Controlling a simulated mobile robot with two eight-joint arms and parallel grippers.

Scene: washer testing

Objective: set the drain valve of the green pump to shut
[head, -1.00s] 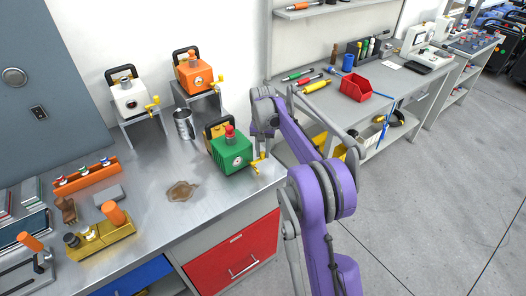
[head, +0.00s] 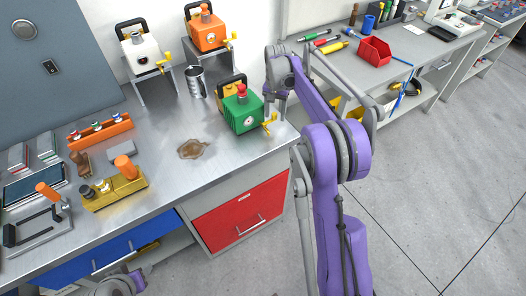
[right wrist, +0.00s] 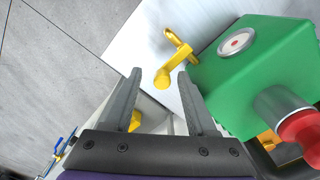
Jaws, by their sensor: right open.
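The green pump (head: 241,112) stands at the right end of the metal bench, with a red knob on top. Its yellow drain valve (head: 270,123) sticks out low on the right side. In the right wrist view the valve (right wrist: 176,60) shows as a yellow spout with a lever, beside the green body (right wrist: 255,70) and its round gauge. My right gripper (right wrist: 158,74) is open and empty, its fingers pointing toward the valve; in that picture the valve's near end lies between the fingertips. I cannot tell whether they touch. My left gripper is out of view; part of my left arm shows low in the head view.
A white pump (head: 140,52) and an orange pump (head: 206,32) with similar yellow valves stand on raised stands behind. A metal jug (head: 196,83) stands left of the green pump. Floor is clear to the right.

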